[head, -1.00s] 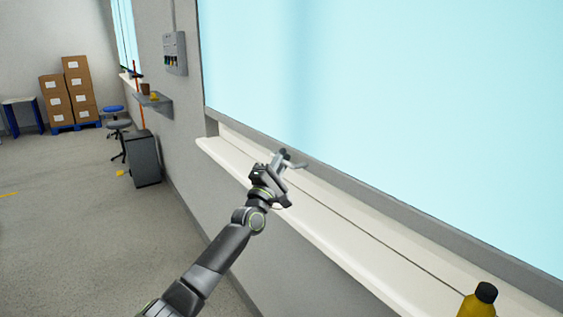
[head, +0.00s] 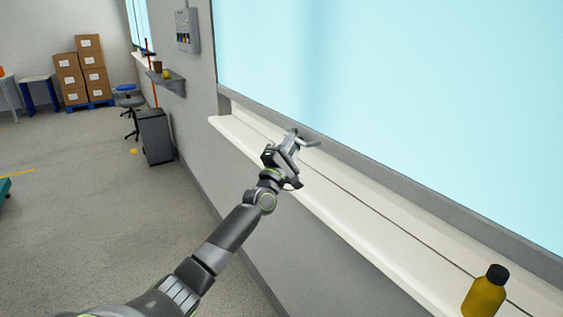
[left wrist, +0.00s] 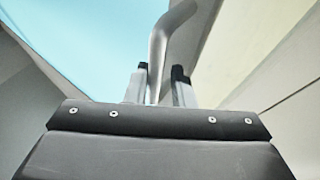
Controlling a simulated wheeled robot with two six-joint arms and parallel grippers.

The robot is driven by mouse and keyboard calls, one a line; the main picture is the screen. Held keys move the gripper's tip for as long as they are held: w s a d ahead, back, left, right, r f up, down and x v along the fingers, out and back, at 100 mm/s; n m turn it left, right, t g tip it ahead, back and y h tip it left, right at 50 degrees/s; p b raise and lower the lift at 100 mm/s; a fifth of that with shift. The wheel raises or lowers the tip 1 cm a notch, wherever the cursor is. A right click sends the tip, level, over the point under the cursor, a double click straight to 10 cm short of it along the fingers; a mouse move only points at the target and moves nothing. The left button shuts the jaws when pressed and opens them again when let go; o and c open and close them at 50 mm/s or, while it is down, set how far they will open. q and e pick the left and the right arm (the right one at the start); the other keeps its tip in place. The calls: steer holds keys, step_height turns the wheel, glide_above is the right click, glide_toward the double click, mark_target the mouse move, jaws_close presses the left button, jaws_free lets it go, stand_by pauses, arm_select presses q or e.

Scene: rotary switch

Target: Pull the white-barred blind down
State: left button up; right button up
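No white-barred blind can be made out in either view. A large pale blue window pane (head: 420,100) fills the right of the head view, and it also shows in the left wrist view (left wrist: 100,30). My left gripper (head: 304,142) is by the lower window frame, above the white sill. In the left wrist view a bent grey bar (left wrist: 158,48) rises between the two fingertips (left wrist: 161,75). The bar is close to the left finger, with a narrow gap to the right one, so the gripper looks open around it. My right gripper is not in view.
A white sill (head: 345,222) runs under the window. A yellow bottle with a black cap (head: 484,293) stands on it at the lower right. A wall shelf (head: 168,84), dark cabinet (head: 155,137) and stacked boxes (head: 85,72) are further left. The floor there is mostly clear.

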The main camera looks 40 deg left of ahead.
arm_select(q)
steer(key=v, duration=1.7)
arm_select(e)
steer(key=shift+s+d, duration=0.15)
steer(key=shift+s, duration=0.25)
